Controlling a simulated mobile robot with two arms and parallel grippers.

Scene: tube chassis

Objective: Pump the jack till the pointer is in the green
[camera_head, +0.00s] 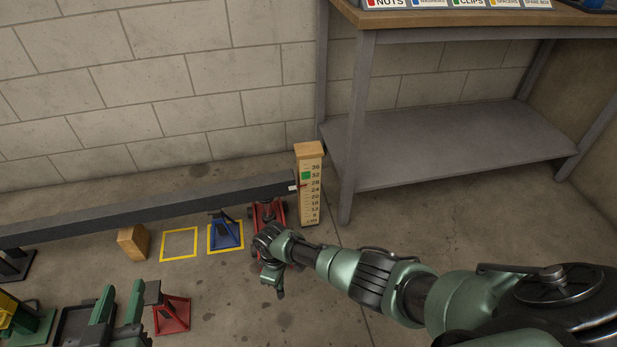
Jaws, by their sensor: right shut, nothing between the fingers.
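The red jack (267,211) stands on the floor under the right end of a long dark beam (150,206). Beside it an upright wooden gauge board (309,205) carries a number scale with a green patch (306,175) around 32. A small pointer (294,188) at the beam's end lies just below the green, near 28. My right gripper (279,293) hangs low in front of the jack, shut and empty; my wrist hides the jack's lower front, and I cannot make out the handle clearly. My left gripper is not in view.
A blue stand (225,232) is in a yellow floor square, with an empty yellow square (180,244) and a wooden block (134,241) to its left. A red stand (171,315) and green equipment (103,307) are lower left. A workbench (455,143) stands right.

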